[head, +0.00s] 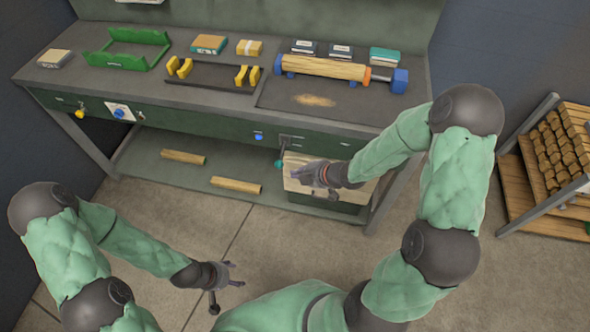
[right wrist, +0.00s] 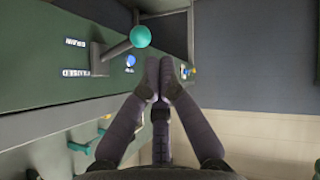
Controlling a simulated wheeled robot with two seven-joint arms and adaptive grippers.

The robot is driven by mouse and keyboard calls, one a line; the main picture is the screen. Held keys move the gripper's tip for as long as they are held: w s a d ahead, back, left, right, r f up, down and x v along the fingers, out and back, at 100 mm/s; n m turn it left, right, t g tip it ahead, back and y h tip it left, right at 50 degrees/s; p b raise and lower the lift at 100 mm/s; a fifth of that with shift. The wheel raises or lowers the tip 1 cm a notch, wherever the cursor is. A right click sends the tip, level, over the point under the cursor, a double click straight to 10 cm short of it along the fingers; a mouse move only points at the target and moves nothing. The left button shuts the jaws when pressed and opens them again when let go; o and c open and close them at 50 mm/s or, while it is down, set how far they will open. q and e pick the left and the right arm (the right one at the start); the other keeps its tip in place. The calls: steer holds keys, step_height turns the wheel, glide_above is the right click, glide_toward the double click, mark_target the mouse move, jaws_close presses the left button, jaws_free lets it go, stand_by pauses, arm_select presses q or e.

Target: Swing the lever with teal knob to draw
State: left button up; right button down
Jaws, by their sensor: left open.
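The teal knob (head: 278,163) is on a short grey lever at the front of the bench, under its top edge. In the right wrist view the knob (right wrist: 140,36) ends a grey lever (right wrist: 117,48) that slants up and right from its pivot on the green panel. Two small white labels (right wrist: 76,72) sit beside the pivot; I cannot read them surely. My right gripper (head: 308,174) is just right of the knob, apart from it. Its fingertips (right wrist: 160,65) meet closely, with nothing between them. My left gripper (head: 232,276) is open and empty, low over the floor.
A blue knob (head: 259,136) is on the panel left of the lever. A wooden-topped box (head: 335,190) stands on the lower shelf behind my right gripper. A roller (head: 325,68) and several blocks lie on the bench. A rack of wood pieces (head: 560,145) stands at right.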

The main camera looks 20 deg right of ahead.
arm_select(q)
step_height(320, 180, up, 2)
steer(key=shift+r+p, duration=0.1)
steer(key=shift+p, duration=0.85)
arm_select(e)
steer(key=s+d+r, duration=0.1)
steer(key=s+r, duration=0.1)
steer(key=s, duration=0.4)
steer(key=shift+s+d+r, duration=0.2)
steer(key=shift+d+r, duration=0.1)
